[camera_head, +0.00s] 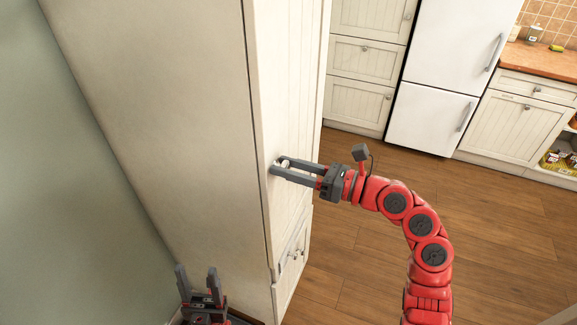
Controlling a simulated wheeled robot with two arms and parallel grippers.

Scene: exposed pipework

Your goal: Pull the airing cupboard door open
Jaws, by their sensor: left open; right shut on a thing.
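The airing cupboard door (290,75) is the cream panelled front of a tall cupboard in the middle of the head view. It looks flush with the cupboard's side, with a thin dark line along the edge. My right gripper (279,167) reaches in from the right and is shut on the door's knob (284,163). Its fingers partly hide the knob. My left gripper (197,275) is at the bottom left, open and empty, fingers pointing up, in front of the cupboard's plain side and apart from the door.
A lower door or drawer (291,262) with its own knob is below. A white fridge (447,75), cream drawers (364,62) and a worktop unit (520,120) stand at the back. Wooden floor (350,240) is clear in front of the door. A green wall (60,180) is at left.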

